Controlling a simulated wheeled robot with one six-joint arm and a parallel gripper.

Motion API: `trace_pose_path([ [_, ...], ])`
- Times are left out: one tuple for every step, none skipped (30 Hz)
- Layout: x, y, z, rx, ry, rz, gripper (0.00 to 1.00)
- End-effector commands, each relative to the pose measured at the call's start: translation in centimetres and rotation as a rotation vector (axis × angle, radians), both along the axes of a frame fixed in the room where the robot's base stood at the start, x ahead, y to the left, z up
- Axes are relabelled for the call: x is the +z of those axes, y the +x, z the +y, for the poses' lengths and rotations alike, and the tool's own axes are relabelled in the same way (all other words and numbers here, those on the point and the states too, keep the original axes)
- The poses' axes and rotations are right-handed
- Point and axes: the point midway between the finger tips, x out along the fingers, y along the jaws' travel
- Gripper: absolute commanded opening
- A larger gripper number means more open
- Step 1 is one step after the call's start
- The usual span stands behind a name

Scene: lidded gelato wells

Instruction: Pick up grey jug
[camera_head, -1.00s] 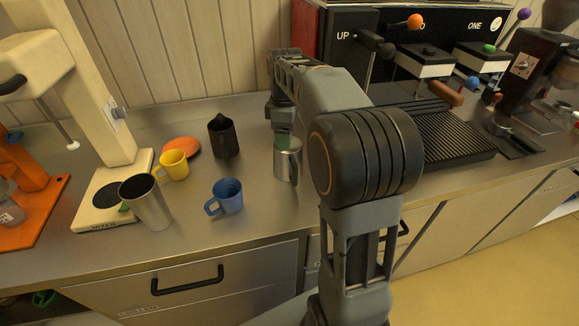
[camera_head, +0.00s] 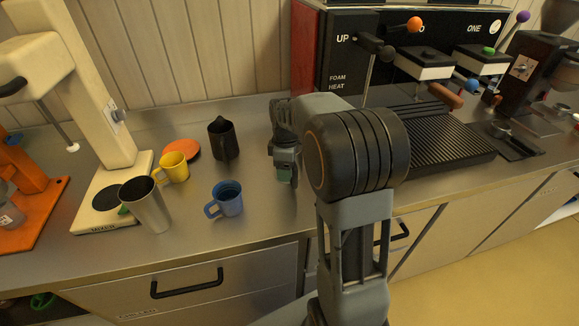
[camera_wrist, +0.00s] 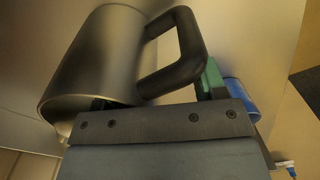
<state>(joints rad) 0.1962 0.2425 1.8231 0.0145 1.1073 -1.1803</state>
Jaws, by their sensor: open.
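The grey jug (camera_wrist: 95,55) is a metal cylinder with a thick black handle (camera_wrist: 180,55). It fills the upper left of the wrist view, close to my gripper (camera_wrist: 158,92), and its handle reaches between the two finger sides. The green-padded finger is right of the handle; the other finger is mostly hidden by the jug. My gripper is open. In the head view my gripper (camera_head: 285,172) is low over the counter, right of the blue mug.
A coffee machine (camera_head: 335,75) stands at the right and a cream mixer (camera_head: 85,85) at the left.

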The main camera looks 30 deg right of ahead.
Motion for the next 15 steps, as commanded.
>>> trace_pose_path([
  [-0.12,0.00,0.01,0.000,0.000,0.000,0.65],
  [-0.15,0.00,0.01,0.000,0.000,0.000,0.65],
  [-0.16,0.01,0.01,0.000,-0.001,-0.001,0.65],
  [-0.15,0.01,0.01,0.000,-0.001,-0.001,0.65],
  [-0.15,0.01,0.01,0.000,-0.001,-0.001,0.65],
  [-0.14,0.01,0.01,0.000,-0.001,-0.001,0.65],
  [-0.14,0.01,0.01,0.000,-0.001,-0.001,0.65],
  [-0.14,0.01,0.01,0.000,-0.001,-0.001,0.62],
  [-0.13,0.01,0.01,0.000,-0.001,-0.001,0.58],
  [-0.13,0.01,0.01,0.000,-0.001,-0.001,0.55],
  [-0.13,0.01,0.01,0.000,-0.001,-0.001,0.52],
  [-0.12,0.01,0.00,0.000,-0.001,-0.001,0.48],
  [-0.12,0.01,0.00,0.000,-0.001,-0.001,0.46],
  [-0.12,0.01,0.00,0.000,-0.001,-0.001,0.43],
  [-0.11,0.01,0.00,0.000,-0.001,-0.001,0.39],
])
